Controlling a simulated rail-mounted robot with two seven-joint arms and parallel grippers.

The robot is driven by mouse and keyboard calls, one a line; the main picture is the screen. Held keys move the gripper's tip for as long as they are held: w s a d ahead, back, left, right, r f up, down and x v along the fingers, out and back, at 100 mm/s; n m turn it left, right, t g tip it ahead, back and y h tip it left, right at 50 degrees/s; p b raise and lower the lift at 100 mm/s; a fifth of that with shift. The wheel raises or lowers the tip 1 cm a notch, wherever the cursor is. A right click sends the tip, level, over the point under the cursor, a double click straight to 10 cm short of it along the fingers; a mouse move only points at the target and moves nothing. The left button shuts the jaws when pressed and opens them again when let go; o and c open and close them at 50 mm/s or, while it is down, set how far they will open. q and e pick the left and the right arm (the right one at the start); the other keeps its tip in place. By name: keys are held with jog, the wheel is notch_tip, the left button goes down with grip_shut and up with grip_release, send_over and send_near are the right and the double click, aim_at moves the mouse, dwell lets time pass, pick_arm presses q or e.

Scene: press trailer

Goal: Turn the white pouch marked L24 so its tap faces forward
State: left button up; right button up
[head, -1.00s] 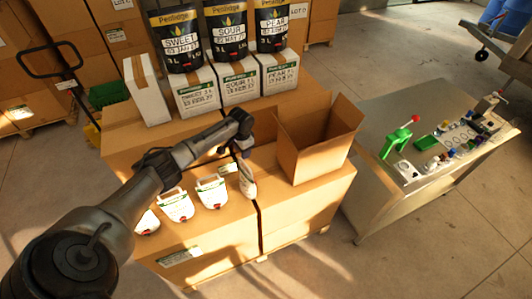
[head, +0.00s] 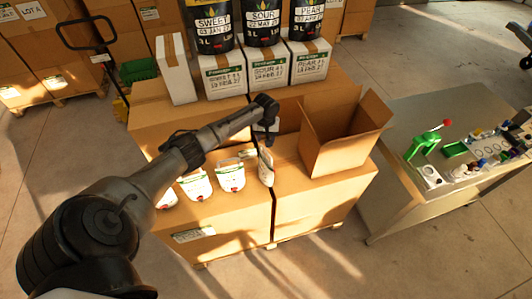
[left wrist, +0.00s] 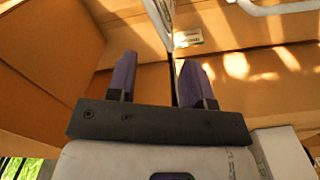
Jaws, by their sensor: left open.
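Several white pouches with red taps stand in a row on the front cartons in the head view. The rightmost white pouch (head: 266,168) is turned nearly edge-on, unlike its neighbour (head: 229,177), whose tap shows at the front. I cannot read an L24 mark on any of them. My left gripper (head: 266,141) is just above and behind the edge-on pouch in the head view, partly hidden by its wrist. In the left wrist view my two fingers (left wrist: 157,66) are apart, with the pouch's thin white edge (left wrist: 160,20) just beyond the tips. My right gripper is out of view.
An open empty carton (head: 340,150) stands right of the pouch. White boxes (head: 268,70) topped with black pouches stand behind. A bench (head: 410,190) with a green press (head: 424,143) is at the right. The carton top in front of the open carton is clear.

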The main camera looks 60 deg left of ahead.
aim_at(266, 151)
pick_arm(q)
jog(key=n+b, duration=0.1)
jog(key=n, duration=0.3)
jog(key=shift+f, duration=0.1)
jog(key=n, duration=0.2)
jog(key=shift+n+b, duration=0.4)
notch_tip(266, 151, down, 6)
jog(key=b, duration=0.7)
jog(key=shift+f, duration=0.95)
jog(key=shift+f+b, duration=0.35)
jog(key=shift+f, duration=0.6)
grip_shut()
